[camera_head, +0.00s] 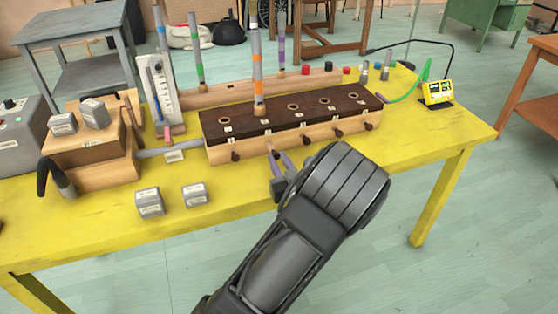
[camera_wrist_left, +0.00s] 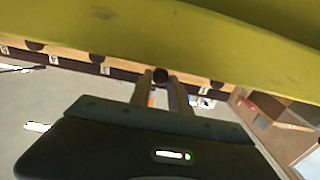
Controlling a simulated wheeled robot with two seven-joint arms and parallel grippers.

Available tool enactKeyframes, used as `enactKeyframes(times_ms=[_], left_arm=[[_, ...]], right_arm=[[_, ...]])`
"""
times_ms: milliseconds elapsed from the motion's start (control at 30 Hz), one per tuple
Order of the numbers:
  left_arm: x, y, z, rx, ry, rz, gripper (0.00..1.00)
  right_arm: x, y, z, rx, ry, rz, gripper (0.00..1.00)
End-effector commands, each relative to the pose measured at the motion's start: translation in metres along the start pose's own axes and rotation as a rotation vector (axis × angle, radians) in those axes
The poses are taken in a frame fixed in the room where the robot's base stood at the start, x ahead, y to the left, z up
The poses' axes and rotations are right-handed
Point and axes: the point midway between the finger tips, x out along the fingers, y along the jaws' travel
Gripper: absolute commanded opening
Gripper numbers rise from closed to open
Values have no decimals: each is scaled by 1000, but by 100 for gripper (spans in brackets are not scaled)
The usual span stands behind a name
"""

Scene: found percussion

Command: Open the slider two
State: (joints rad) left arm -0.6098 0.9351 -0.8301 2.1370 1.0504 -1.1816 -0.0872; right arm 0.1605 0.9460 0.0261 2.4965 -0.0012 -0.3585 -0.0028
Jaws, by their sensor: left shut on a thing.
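A long wooden box (camera_head: 218,154) with a dark top (camera_head: 290,112) stands on the yellow table. The top has a row of round holes, and several dark slider knobs stick out of the front. The slider two knob (camera_head: 274,153), second from the left, is between the fingertips of my left gripper (camera_head: 277,160). In the left wrist view the fingers (camera_wrist_left: 160,86) are shut on this round dark knob (camera_wrist_left: 160,75). A grey tube with an orange band (camera_head: 257,70) stands upright at the box top, behind the gripped knob. My right gripper is not in view.
Small grey blocks (camera_head: 149,203) lie on the yellow table (camera_head: 240,220) left of my gripper. A wooden box (camera_head: 90,162) with a black-handled part stands further left. More banded tubes stand behind. A yellow meter (camera_head: 437,93) is at the right; the right table top is mostly clear.

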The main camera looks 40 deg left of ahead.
Motion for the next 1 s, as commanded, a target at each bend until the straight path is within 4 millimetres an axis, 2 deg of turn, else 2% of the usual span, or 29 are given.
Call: enactKeyframes(times_ms=[167, 200, 433, 767, 1000], left_arm=[[-1, 1, -1, -1, 3, 1, 0], [-1, 1, -1, -1, 3, 1, 25], [0, 1, -1, -1, 3, 1, 43], [-3, 1, -1, -1, 3, 1, 44], [-32, 2, -1, 0, 2, 4, 44]], right_arm=[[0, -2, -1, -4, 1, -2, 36], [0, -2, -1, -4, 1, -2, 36], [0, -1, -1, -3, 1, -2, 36], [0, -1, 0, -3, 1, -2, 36], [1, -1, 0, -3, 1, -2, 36]])
